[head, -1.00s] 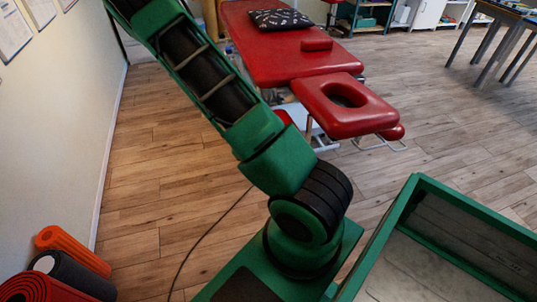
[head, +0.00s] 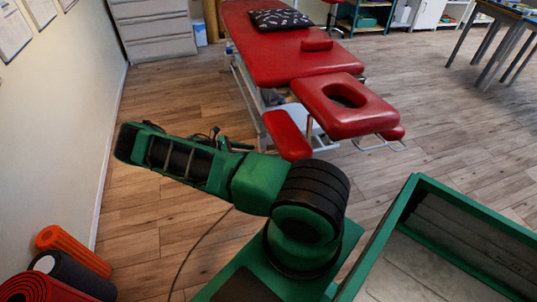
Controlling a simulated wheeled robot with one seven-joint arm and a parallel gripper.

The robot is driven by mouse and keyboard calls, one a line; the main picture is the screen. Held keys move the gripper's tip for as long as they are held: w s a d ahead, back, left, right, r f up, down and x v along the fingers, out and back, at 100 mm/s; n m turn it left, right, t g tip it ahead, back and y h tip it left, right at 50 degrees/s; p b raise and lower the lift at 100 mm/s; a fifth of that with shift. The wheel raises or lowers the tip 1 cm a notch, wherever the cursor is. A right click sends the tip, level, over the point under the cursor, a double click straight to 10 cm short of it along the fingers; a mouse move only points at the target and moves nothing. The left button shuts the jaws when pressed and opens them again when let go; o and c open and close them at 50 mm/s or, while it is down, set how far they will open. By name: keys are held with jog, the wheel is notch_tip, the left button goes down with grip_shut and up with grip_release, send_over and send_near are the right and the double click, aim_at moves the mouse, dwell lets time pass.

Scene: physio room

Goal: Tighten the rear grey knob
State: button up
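No grey knob can be made out in the head view. The red treatment couch (head: 268,52) stands beyond my arm, with a padded face rest (head: 345,103) at its near end. A red armrest pad (head: 287,135) hangs lower at the couch's near left side, partly behind my arm. My green and black arm reaches up and left from its base, low over the floor. Small dark and green parts show behind its upper edge, but no fingers can be made out.
Foam rollers (head: 73,252) lie along the left wall. A grey drawer cabinet (head: 152,30) stands at the back left. A dark-legged table (head: 497,40) is at the back right. Wooden floor (head: 430,140) is clear right of the couch.

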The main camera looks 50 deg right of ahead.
aim_at(265, 152)
jog(key=x, duration=1)
jog(key=shift+s+d+f, duration=0.1)
jog(key=shift+s+d, duration=0.05)
jog(key=shift+d, duration=0.05)
grip_shut()
